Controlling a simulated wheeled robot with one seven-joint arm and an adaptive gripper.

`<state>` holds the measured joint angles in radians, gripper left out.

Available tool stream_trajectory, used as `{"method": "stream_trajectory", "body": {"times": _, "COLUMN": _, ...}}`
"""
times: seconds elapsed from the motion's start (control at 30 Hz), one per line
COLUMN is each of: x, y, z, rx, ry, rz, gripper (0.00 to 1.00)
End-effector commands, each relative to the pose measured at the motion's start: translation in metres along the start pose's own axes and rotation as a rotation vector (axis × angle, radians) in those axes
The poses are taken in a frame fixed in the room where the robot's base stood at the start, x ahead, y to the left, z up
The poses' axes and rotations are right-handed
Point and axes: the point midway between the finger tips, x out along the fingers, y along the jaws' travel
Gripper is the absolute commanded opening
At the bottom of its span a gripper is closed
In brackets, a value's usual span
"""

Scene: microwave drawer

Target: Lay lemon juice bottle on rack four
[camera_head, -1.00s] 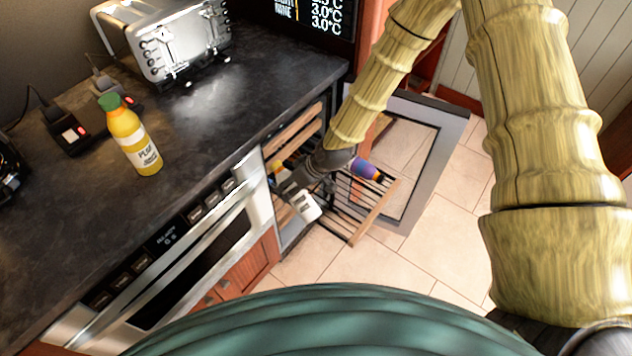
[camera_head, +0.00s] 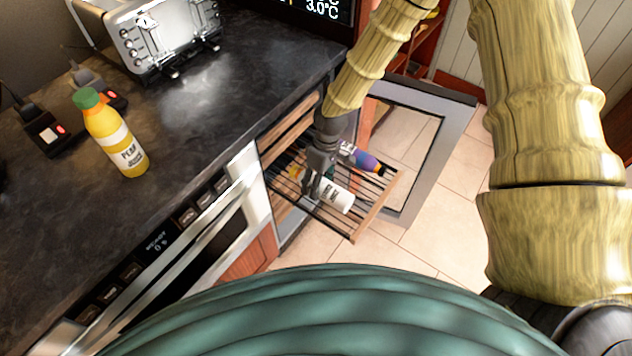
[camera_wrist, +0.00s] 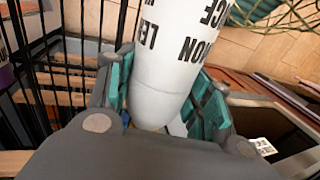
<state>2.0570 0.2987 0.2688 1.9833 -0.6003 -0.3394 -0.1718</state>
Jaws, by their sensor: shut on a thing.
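The lemon juice bottle (camera_wrist: 170,50) is white with dark lettering in the wrist view, between the teal pads of my gripper (camera_wrist: 165,100). In the head view the bottle (camera_head: 335,196) lies tilted over the pulled-out wire rack (camera_head: 362,222), which has a wooden front strip. My gripper (camera_head: 312,185) is shut on the bottle at the rack's left part. Whether the bottle touches the rack wires is hard to tell. The number of this rack cannot be read.
A purple and orange bottle (camera_head: 360,156) lies on the same rack, behind my gripper. The cooler door (camera_head: 440,125) stands open at the right. A yellow pear bottle (camera_head: 118,140) and a toaster (camera_head: 150,38) stand on the dark counter. An oven front (camera_head: 185,255) is at the left.

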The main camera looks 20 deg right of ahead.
Motion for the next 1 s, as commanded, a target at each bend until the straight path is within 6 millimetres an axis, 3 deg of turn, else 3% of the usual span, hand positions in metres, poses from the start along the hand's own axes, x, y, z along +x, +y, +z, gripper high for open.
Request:
{"method": "stream_trajectory", "body": {"times": 0.57, "x": 0.052, "y": 0.013, "z": -0.001, "rx": -0.001, "ry": 0.001, "rz": -0.001, "gripper": 0.12}}
{"method": "stream_trajectory", "body": {"times": 1.0, "x": 0.072, "y": 0.019, "z": -0.002, "rx": -0.001, "ry": 0.001, "rz": 0.000, "gripper": 0.12}}
